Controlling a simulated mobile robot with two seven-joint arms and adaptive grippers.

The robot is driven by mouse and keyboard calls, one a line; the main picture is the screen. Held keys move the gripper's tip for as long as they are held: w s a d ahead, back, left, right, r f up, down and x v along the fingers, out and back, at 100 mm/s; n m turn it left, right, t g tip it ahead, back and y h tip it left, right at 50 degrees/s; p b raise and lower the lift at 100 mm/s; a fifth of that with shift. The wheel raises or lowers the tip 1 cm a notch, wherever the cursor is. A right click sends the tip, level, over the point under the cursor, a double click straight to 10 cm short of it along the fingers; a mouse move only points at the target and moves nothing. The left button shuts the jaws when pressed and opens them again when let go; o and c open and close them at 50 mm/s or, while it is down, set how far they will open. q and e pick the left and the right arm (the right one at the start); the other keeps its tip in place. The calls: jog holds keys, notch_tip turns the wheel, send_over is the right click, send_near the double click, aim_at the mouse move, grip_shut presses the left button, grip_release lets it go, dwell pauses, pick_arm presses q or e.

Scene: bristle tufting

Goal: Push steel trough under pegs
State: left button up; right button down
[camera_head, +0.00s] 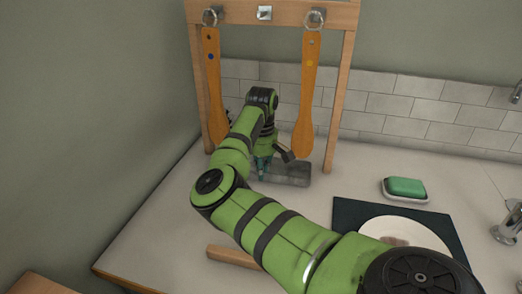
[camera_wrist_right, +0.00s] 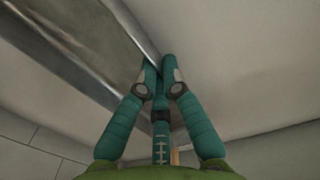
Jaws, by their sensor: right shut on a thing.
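The steel trough (camera_head: 294,176) is a low grey box on the counter, below and between two hanging wooden paddles. My right gripper (camera_head: 262,172) is at the trough, and the arm hides its left part. In the right wrist view the teal fingers (camera_wrist_right: 160,72) are closed together on the edge of the trough (camera_wrist_right: 70,55). The left peg (camera_head: 212,16), middle peg (camera_head: 264,12) and right peg (camera_head: 315,18) sit on the rack's top bar. My left gripper is not in view.
The left paddle (camera_head: 215,90) and right paddle (camera_head: 307,95) hang inside the wooden rack (camera_head: 338,95). A green sponge (camera_head: 405,187) lies on a white dish. A pale plate (camera_head: 400,232) rests on a dark mat (camera_head: 352,214). A wooden block (camera_head: 232,256) lies near the front.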

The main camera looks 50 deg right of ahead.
jog(key=c, duration=1.3)
grip_release()
notch_tip(320, 180, up, 12)
jog(key=shift+r, duration=0.1)
